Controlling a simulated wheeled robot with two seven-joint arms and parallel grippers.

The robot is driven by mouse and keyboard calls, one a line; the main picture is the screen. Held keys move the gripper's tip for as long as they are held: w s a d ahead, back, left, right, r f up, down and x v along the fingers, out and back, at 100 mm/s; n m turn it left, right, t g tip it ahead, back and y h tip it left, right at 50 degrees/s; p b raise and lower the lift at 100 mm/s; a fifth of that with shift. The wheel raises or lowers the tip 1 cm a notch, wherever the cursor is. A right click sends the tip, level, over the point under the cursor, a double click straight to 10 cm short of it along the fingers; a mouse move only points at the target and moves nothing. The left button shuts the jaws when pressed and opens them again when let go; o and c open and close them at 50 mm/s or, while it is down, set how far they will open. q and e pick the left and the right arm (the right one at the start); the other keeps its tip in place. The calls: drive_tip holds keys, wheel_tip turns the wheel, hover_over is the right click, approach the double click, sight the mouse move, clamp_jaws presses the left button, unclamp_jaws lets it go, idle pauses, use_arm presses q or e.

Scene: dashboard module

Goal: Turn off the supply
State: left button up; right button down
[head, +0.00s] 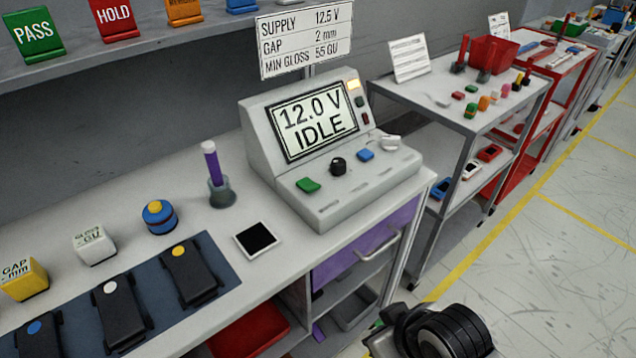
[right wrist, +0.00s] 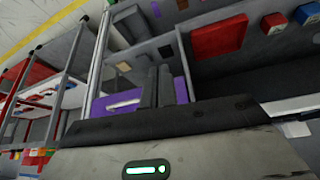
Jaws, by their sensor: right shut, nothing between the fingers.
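The supply (head: 330,150) is a grey sloped console on the bench in the head view. Its screen (head: 312,120) reads "12.0 V IDLE". Its front deck carries a green button (head: 307,185), a black knob (head: 338,166), a blue button (head: 366,155) and a white control (head: 390,142). Beside the screen are a lit yellow lamp (head: 353,85) and small green and red parts. My right gripper (right wrist: 166,82) is shut and empty in the right wrist view, with the purple drawer front behind it. Its fingers do not show in the head view. My left gripper is out of view.
A card (head: 304,38) above the supply reads "SUPPLY 12.5 V, GAP 2 mm, MIN GLOSS 55 GU". A purple stick in a holder (head: 222,192) and a black-and-white tile (head: 256,239) stand left of the supply. A purple drawer (head: 345,255) is below; a grey cart (head: 425,92) stands right.

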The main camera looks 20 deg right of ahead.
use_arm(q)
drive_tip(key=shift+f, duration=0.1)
use_arm(e)
drive_tip(key=w+r+n+t+y, duration=0.1)
drive_tip(key=w+r+t+y, duration=0.2)
drive_tip(key=w+r, duration=1.4)
wheel_tip(320, 180, up, 3)
drive_tip(key=t, duration=0.3)
drive_tip(key=shift+w+d+n+t+y, duration=0.15)
drive_tip(key=shift+w+n+t+y, duration=0.15)
drive_tip(key=shift+w+n+t, duration=0.1)
drive_tip(key=shift+r, duration=0.1)
hover_over(318, 197)
drive_tip(key=f, duration=0.4)
drive_tip(key=shift+w, duration=0.2)
wheel_tip(318, 197, down, 3)
drive_tip(key=shift+r+p, duration=0.2)
drive_tip(key=shift+p, duration=0.1)
drive_tip(key=shift+s+f, duration=0.15)
drive_tip(key=shift+f, duration=0.65)
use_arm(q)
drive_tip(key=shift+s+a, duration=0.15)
